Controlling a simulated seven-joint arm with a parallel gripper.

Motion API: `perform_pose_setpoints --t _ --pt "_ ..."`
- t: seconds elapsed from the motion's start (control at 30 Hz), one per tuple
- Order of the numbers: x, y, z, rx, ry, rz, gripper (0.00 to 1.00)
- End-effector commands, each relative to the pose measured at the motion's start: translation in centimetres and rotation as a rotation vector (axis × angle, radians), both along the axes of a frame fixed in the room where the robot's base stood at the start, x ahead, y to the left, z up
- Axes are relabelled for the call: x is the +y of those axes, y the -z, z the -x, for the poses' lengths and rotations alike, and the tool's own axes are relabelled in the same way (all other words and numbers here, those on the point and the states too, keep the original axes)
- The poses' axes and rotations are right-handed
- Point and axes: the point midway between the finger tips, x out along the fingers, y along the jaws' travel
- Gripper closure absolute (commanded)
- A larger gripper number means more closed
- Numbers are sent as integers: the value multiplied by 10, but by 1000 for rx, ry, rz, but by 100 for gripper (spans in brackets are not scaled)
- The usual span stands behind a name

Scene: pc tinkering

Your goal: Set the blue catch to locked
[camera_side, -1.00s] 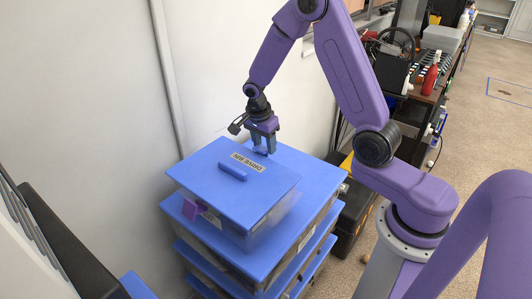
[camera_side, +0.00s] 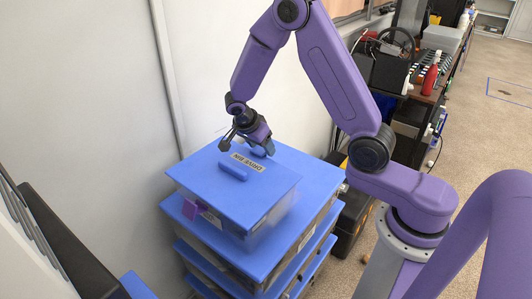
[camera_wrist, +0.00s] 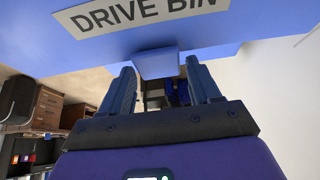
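The drive bin (camera_side: 235,190) is a clear box with a blue lid, labelled "DRIVE BIN", on top of a stack. In the wrist view its lid (camera_wrist: 215,30) fills the top. A small blue block (camera_wrist: 157,62), which looks like the blue catch, projects from the lid's edge between my fingertips. I cannot tell whether it touches them or is locked. In the side view my gripper hides that spot. My gripper (camera_side: 264,149) is tilted at the lid's far edge. In the wrist view my gripper (camera_wrist: 159,72) has its two fingers apart.
A raised blue handle (camera_side: 232,172) stands on the lid. More blue-lidded bins (camera_side: 250,262) are stacked below. A white wall (camera_side: 225,60) rises close behind the stack. A cluttered bench (camera_side: 410,95) stands to the right.

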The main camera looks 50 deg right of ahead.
Motion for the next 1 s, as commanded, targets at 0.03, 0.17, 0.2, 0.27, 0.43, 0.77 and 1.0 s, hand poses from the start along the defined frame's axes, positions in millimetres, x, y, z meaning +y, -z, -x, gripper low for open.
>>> perform_pose_setpoints --t 0.03,0.17,0.2,0.27,0.43,0.77,1.0 --pt "0 0 0 0 -1 0 35" --pt "0 0 0 0 0 -1 35" --pt "0 0 0 0 0 -1 35" --pt "0 0 0 0 0 -1 35" --pt "0 -9 -1 -4 0 -1 35" --pt "0 -31 -1 -4 1 -2 35" --pt "0 -48 -1 -4 0 -1 35"
